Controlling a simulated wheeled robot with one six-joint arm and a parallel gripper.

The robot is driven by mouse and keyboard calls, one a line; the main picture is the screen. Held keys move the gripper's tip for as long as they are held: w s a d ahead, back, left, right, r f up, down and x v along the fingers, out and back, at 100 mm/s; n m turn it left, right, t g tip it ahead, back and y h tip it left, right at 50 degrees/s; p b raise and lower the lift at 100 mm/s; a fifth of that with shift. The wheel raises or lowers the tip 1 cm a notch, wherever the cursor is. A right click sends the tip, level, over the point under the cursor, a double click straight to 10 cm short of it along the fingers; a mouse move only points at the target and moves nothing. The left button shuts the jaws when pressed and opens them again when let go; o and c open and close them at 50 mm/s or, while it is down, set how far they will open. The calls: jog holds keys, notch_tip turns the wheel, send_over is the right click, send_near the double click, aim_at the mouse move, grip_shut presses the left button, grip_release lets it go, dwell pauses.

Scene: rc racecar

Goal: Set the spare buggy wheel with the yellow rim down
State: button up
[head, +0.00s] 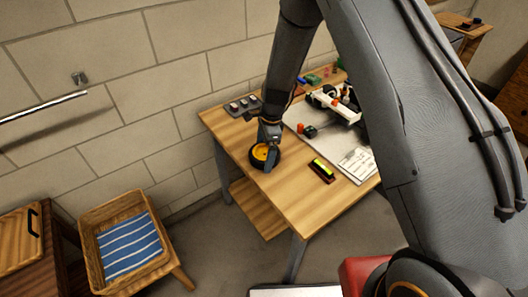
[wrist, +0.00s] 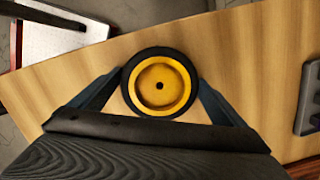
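The spare buggy wheel (head: 264,156) has a black tyre and a yellow rim. It is at the left end of the wooden workbench (head: 286,193), near its edge. In the wrist view the wheel (wrist: 159,82) faces the camera flat-on, between the two blue-grey fingers. My gripper (head: 268,158) comes down over it, and the fingertips touch the tyre on both sides, so the gripper is shut on the wheel. I cannot tell whether the wheel rests on the bench top or is held just above it.
A grey box with knobs (head: 243,105) stands at the bench's back left. A black and yellow object (head: 322,170) and a paper sheet (head: 357,165) lie to the right. Behind is a white racecar (head: 338,105) on a pale mat. A tray with a striped cloth (head: 127,246) stands apart at left.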

jog(key=shift+r, duration=0.1)
notch_tip(320, 180, up, 12)
jog(key=d+b, duration=0.2)
jog(key=b, duration=0.1)
jog(key=s+d+r+n+h, duration=0.1)
jog(key=s+d+r+n, duration=0.3)
jog(key=s+d+n, duration=0.3)
jog(key=s+d+r+n+t, duration=0.1)
jog(key=s+d+r+n, duration=0.3)
jog(key=s+d+n, duration=0.4)
jog(key=s, duration=0.7)
jog(key=shift+s+d+n+t+h, duration=0.25)
jog(key=shift+d+n+t+h, duration=0.05)
jog(key=shift+d+h, duration=0.1)
jog(key=shift+a, duration=0.1)
